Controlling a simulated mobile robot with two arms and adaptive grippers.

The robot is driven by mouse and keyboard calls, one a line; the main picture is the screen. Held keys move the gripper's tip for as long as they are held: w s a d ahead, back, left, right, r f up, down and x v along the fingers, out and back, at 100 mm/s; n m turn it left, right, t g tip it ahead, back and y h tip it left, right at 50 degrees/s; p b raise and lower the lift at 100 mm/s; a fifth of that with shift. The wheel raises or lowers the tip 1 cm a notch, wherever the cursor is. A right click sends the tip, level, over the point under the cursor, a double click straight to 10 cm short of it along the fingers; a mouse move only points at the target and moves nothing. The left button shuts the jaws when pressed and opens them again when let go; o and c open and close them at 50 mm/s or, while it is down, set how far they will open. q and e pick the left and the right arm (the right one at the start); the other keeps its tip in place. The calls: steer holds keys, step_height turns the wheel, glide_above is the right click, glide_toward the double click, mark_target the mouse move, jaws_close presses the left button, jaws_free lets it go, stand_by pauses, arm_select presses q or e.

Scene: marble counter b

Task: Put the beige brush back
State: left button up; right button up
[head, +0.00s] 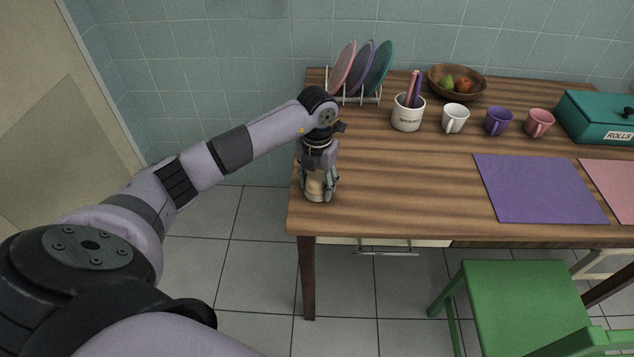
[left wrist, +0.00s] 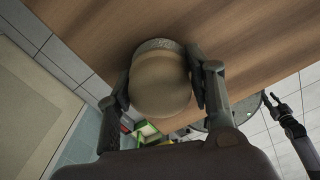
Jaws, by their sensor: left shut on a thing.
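My left gripper (head: 318,192) is shut on the beige brush (head: 315,187) at the left end of the wooden table. In the left wrist view the brush (left wrist: 160,88) is a rounded beige body with a grey band at its far end, between the two fingers. The band is close to the wood; I cannot tell whether it touches. The fingers hide part of the brush in the head view. My right gripper (left wrist: 273,103) shows small and dark at the right of the left wrist view; its opening is unclear.
On the wooden table (head: 420,185) stand a plate rack (head: 355,97), a labelled white pot (head: 407,117) with sticks, a fruit bowl (head: 457,94), several mugs and a teal box (head: 590,120). A purple mat (head: 535,190) lies right. A green chair (head: 520,300) stands in front.

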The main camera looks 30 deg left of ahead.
mark_target(317, 176)
arm_select(q)
steer(key=shift+f, duration=0.2)
steer(key=o, duration=1.2)
steer(key=shift+r, duration=0.1)
steer(key=shift+w+r, duration=0.1)
steer(key=shift+r, duration=0.15)
step_height(317, 176, up, 12)
steer(key=shift+f+b, duration=0.2)
steer(key=shift+b, duration=0.2)
